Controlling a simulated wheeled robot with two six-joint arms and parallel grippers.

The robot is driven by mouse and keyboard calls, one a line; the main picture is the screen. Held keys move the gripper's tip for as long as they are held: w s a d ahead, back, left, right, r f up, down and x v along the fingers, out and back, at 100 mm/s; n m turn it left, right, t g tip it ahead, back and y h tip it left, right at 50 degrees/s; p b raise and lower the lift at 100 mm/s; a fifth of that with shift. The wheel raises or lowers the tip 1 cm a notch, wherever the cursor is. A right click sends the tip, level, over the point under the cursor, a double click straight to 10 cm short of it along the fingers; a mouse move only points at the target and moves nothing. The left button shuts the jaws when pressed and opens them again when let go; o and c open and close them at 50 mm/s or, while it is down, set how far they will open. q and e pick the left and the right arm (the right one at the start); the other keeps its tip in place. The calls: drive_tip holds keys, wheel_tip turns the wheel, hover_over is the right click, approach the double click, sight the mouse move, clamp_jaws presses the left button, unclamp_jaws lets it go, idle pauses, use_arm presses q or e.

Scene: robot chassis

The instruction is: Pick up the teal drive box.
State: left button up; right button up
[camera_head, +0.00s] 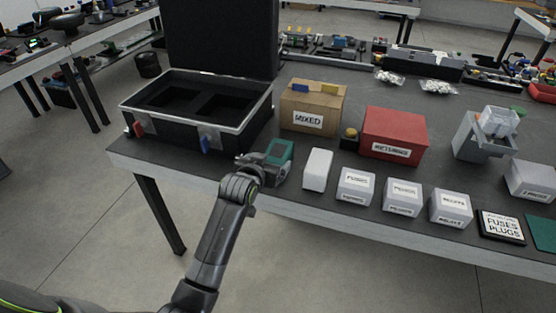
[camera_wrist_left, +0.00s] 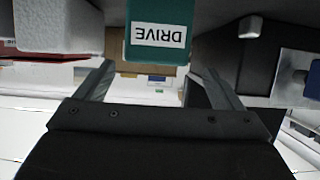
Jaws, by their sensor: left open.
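The teal drive box (camera_head: 281,150) stands near the front edge of the table, just right of the open black case. In the left wrist view the teal drive box (camera_wrist_left: 157,17) shows at top centre, with its white DRIVE label upside down. My left gripper (camera_head: 263,167) is at the near side of the box and partly covers it. In the left wrist view the left gripper (camera_wrist_left: 160,78) is open, with one finger to each side of the box and nothing held. The box appears just beyond the fingertips; contact cannot be told. My right gripper is not in view.
A white block (camera_head: 318,169) stands close right of the teal box. The open black case (camera_head: 190,110) with blue and red latches is left. Behind are a MIXED cardboard box (camera_head: 312,107) and a red RETURNS box (camera_head: 393,134). Several white labelled boxes line the front edge.

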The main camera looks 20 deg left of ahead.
sight(274, 158)
use_arm(q)
drive_tip(key=shift+d+f+x, duration=0.1)
drive_tip(key=shift+d+x, duration=0.05)
drive_tip(key=shift+x, duration=1.5)
drive_tip(key=shift+d+f+x, duration=0.1)
drive_tip(key=shift+x, duration=1.55)
drive_tip(key=shift+s, duration=0.1)
drive_tip(key=c, duration=1.4)
drive_tip(key=shift+r, duration=0.15)
drive_tip(key=shift+c, duration=0.4)
